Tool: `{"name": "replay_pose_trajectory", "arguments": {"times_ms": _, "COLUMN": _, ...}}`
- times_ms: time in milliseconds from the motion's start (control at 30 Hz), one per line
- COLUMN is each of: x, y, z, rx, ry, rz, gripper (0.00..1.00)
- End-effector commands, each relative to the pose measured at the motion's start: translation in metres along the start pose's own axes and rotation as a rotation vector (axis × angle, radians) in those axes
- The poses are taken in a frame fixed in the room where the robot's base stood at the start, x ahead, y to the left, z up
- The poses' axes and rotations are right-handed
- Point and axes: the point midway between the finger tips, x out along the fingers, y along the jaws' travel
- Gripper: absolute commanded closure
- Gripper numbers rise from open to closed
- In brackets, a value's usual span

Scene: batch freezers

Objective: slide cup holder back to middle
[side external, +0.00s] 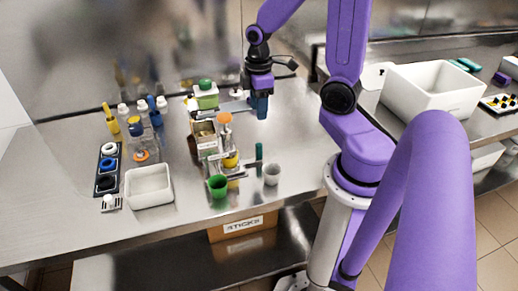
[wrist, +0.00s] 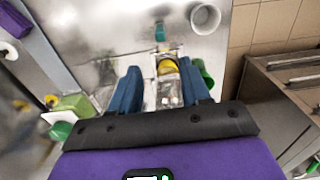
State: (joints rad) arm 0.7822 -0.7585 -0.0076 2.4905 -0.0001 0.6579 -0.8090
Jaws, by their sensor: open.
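The batch freezer (side external: 203,135) stands mid-table, with an orange knob (side external: 224,118) and a yellow part (side external: 230,160) low at its front. What looks like the metal cup holder (side external: 230,174) is at its foot; its exact slide position is hard to tell. A dark green upright handle (side external: 259,152) stands beside it, also seen in the wrist view (wrist: 160,33). A green cup (side external: 217,186) is in front, and a pale cup (side external: 271,173) is to the right. My gripper (side external: 260,106) is open and empty, behind and right of the freezer. In the wrist view, its blue fingers (wrist: 160,88) frame the metal parts below.
A white tray (side external: 149,199), a dark rack of round lids (side external: 107,170) and several bottles (side external: 141,108) stand at left. A green-topped container (side external: 206,95) is behind the freezer. A large white bin (side external: 433,93) is at right. Bare steel lies right of the pale cup.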

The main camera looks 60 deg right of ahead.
Motion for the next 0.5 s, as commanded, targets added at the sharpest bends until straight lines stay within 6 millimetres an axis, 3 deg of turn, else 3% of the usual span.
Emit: {"name": "replay_pose_trajectory", "arguments": {"times_ms": 500, "x": 0.066, "y": -0.002, "z": 0.001, "rx": 0.000, "ry": -0.005, "rz": -0.005, "gripper": 0.53}}
